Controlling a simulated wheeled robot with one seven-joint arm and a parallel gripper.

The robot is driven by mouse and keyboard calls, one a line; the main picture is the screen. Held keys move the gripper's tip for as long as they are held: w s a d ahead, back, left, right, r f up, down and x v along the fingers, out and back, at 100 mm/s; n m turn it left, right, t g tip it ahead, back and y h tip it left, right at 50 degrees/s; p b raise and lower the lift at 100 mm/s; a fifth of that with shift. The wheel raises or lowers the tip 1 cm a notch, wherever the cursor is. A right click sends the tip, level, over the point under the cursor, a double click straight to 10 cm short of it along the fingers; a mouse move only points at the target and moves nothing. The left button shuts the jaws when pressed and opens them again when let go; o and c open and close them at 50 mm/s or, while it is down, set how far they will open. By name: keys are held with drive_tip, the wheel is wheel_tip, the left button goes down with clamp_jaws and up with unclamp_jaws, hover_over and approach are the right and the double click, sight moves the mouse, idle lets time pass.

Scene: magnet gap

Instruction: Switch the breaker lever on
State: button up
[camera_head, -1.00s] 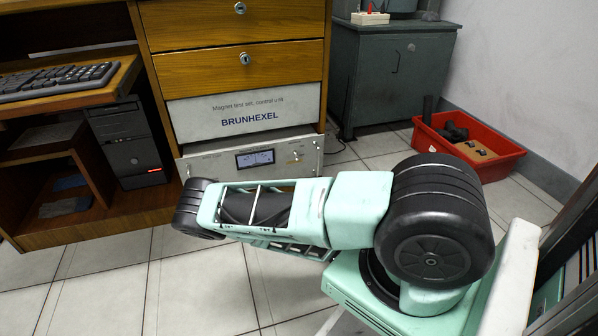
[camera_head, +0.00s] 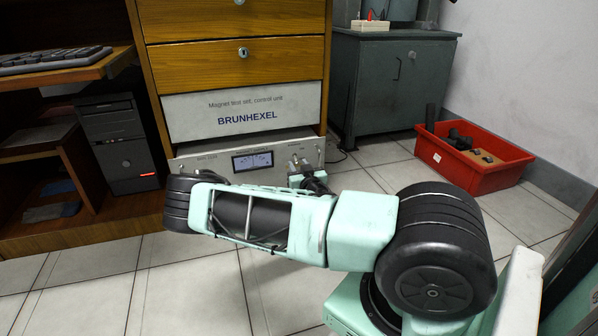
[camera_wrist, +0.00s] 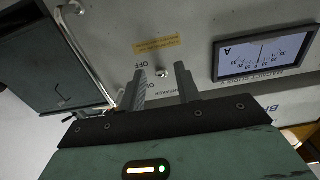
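The breaker lever (camera_wrist: 162,72) is a small silver toggle on the pale front panel of the control unit, next to OFF and BREAKER lettering in the wrist view. My gripper (camera_wrist: 160,82) is open, with one finger on either side of the lever and no visible contact. In the head view, my gripper (camera_head: 312,178) is at the right part of the control unit panel (camera_head: 205,163) and partly covers its knobs. The lever cannot be made out there.
A meter (camera_head: 252,161) is on the panel, also large in the wrist view (camera_wrist: 264,52). A yellow label (camera_wrist: 157,45) is near the lever. A metal handle (camera_wrist: 88,55) stands out left of it. A red crate (camera_head: 475,165) sits on the floor at right.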

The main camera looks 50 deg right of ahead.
drive_tip(key=shift+c, duration=0.3)
clamp_jaws()
drive_tip(key=shift+r, duration=0.1)
